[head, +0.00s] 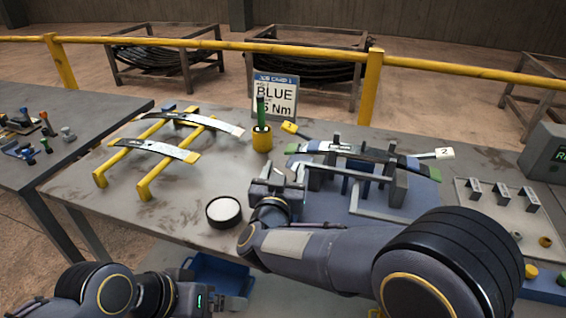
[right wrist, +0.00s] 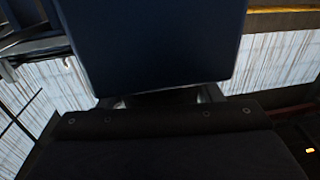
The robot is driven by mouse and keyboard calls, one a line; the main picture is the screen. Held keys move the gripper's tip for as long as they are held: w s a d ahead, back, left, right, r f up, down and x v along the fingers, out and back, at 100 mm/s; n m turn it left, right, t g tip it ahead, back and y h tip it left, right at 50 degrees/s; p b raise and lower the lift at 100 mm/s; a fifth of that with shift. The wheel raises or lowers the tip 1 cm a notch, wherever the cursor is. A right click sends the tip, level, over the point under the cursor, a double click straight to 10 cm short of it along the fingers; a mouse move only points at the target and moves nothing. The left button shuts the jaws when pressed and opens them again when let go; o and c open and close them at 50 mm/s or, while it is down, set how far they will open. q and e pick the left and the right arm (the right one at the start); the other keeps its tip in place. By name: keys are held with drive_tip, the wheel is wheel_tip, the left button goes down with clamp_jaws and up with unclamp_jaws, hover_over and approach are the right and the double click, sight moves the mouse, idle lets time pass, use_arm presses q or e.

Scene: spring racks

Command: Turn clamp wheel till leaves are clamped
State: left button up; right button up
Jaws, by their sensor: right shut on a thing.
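The clamp fixture (head: 395,186) stands on the right of the table, with dark uprights and a blue base. Several leaves (head: 365,152) lie across it, with green and blue ends and a white tag marked 2 at the right end. My right gripper (head: 282,184) is at the fixture's left side, shut on what appears to be the clamp wheel; the gripper hides most of it. In the right wrist view a dark blue block (right wrist: 150,45) fills the top, and the held part is not clear. My left gripper (head: 222,302) is low at the front, its jaws unclear.
A yellow rack (head: 146,188) holds two leaves at the left. A round black tub of white stuff (head: 224,211), a yellow cup with a green tool (head: 262,138) and a BLUE Nm sign (head: 275,98) stand mid-table. A parts tray (head: 488,212) lies right.

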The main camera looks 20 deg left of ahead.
drive_tip(key=shift+m+h, duration=0.4)
drive_tip(key=shift+h, duration=0.2)
drive_tip(key=o, duration=1)
drive_tip(key=shift+c, duration=0.2)
